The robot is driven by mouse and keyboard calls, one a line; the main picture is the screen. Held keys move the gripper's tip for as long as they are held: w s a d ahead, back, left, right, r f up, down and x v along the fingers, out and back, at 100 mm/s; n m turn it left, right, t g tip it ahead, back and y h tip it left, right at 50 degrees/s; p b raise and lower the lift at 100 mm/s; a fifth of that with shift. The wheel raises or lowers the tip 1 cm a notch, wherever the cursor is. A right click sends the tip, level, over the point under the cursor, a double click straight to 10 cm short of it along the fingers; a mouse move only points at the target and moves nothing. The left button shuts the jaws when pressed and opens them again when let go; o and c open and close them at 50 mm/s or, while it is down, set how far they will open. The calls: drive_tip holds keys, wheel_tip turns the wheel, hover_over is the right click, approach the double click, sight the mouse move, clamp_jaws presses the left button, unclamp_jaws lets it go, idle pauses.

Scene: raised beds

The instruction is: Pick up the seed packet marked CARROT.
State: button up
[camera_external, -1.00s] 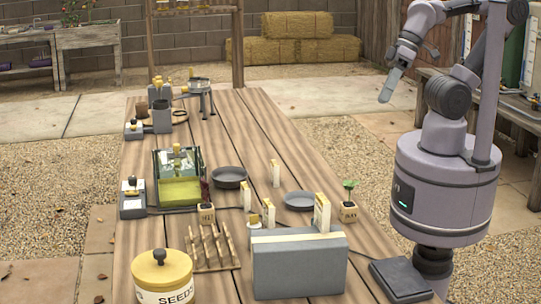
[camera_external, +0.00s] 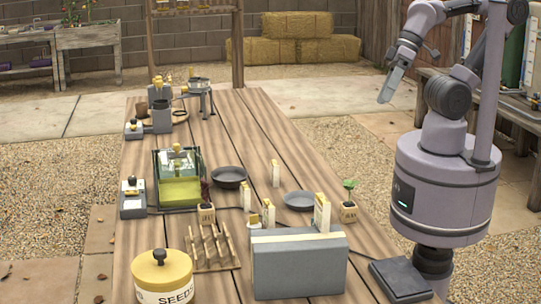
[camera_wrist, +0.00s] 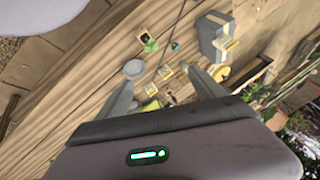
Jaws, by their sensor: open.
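Several upright pale packets with yellow edges stand on the wooden table in the external view. One packet (camera_external: 275,173) stands between two dark dishes, another (camera_external: 246,196) is nearer the middle, and a larger one (camera_external: 322,214) stands behind the grey box. I cannot read a CARROT marking on any of them. My gripper (camera_external: 389,88) is raised to the right of the table, well apart from the packets. In the wrist view my gripper (camera_wrist: 160,79) has its two fingers spread, with nothing held. Small blurred yellow and white items show far beyond the fingers.
A grey box (camera_external: 299,268) stands at the near table edge, beside a wooden rack (camera_external: 212,250) and a SEEDS tin (camera_external: 161,282). Two dark dishes (camera_external: 229,176) (camera_external: 298,201), a potted seedling (camera_external: 348,211) and a glass-sided case (camera_external: 179,190) stand around the packets. The table's far right is clear.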

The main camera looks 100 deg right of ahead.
drive_tip(key=w+d+r+p, duration=0.1)
drive_tip(key=w+r+p, duration=0.1)
drive_tip(key=w, duration=0.4)
drive_tip(key=n+g+h+p, duration=0.1)
drive_tip(key=n+h+p, duration=0.1)
drive_tip(key=n+p, duration=0.25)
hover_over(242, 194)
drive_tip(key=s+b, duration=0.1)
drive_tip(key=s, duration=0.6)
wheel_tip(242, 194, down, 17)
drive_tip(key=b+x, duration=0.5)
drive_tip(key=x, duration=1.2)
drive_tip(key=shift+w+a+f, duration=0.1)
drive_tip(key=shift+w+f, duration=0.1)
drive_tip(key=shift+f, duration=0.05)
drive_tip(key=shift+r, duration=0.1)
drive_tip(key=shift+c, duration=0.2)
drive_tip(key=c, duration=1.4)
